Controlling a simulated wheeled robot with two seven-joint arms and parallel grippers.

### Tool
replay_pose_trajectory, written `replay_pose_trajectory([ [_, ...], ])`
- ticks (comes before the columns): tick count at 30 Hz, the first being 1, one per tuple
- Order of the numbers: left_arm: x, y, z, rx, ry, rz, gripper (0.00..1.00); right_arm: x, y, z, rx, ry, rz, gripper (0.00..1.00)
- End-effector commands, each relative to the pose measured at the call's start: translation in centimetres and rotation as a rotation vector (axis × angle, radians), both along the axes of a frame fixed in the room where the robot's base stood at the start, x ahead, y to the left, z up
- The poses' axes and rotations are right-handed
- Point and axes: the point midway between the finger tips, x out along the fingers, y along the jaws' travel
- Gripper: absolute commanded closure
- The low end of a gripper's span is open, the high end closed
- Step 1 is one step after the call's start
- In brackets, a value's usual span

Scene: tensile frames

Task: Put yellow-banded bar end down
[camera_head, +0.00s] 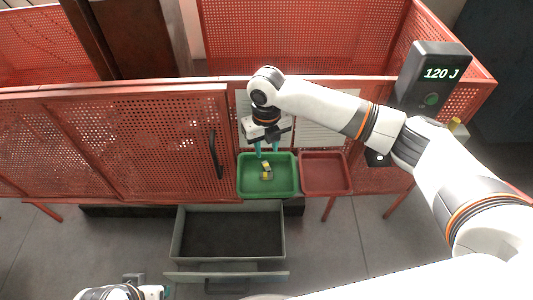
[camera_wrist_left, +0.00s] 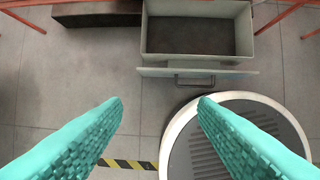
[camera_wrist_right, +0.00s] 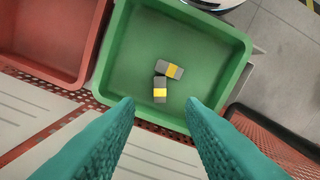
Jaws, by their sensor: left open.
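Two short grey pieces with yellow bands lie in the green tray (camera_head: 242,187). In the right wrist view one piece (camera_wrist_right: 170,70) lies slanted, and the other (camera_wrist_right: 160,90) lies just below it, close to or touching it. In the head view they show as a small yellow and grey cluster (camera_head: 266,170). My right gripper (camera_head: 267,151) is over the back edge of the green tray, fingers pointing down, apart and empty. My left gripper (camera_wrist_left: 160,100) is open and empty, low at the front left, away from the tray.
A red tray (camera_head: 347,188) stands right of the green one and looks empty. An open, empty grey drawer (camera_head: 178,232) sticks out below. Red perforated panels (camera_head: 150,140) stand behind. A display reading 120 J (camera_head: 435,75) is at the upper right.

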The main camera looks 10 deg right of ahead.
Motion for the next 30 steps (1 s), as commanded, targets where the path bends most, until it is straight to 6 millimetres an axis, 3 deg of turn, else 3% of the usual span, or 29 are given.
replay_pose_trajectory([
  [1, 0.0, 0.0, 0.6, 0.000, -0.001, 0.000, 0.47, 0.0, 0.0, 1.4, 0.000, -0.002, 0.000, 0.64],
  [4, 0.0, 0.0, 1.0, 0.000, -0.002, 0.000, 0.47, 0.0, 0.0, 3.0, 0.000, -0.002, 0.001, 0.64],
  [6, 0.3, -0.1, 0.0, 0.000, 0.005, -0.001, 0.47, 0.0, 0.0, 3.8, 0.000, 0.000, 0.000, 0.64],
  [16, 0.7, -0.1, -1.1, 0.000, 0.007, -0.001, 0.47, -0.1, 0.1, 4.8, 0.001, 0.001, -0.002, 0.64],
  [20, 0.7, -0.1, -1.1, 0.000, 0.007, -0.001, 0.47, -1.0, 1.0, 3.7, 0.023, 0.003, -0.048, 0.64],
  [23, 0.7, -0.1, -1.1, 0.000, 0.007, -0.001, 0.47, -2.8, 2.7, 1.8, 0.071, 0.007, -0.162, 0.64],
  [30, 0.7, -0.1, -1.1, 0.001, 0.007, -0.001, 0.47, -8.8, 6.9, -2.3, 0.262, 0.042, -0.703, 0.64],
])
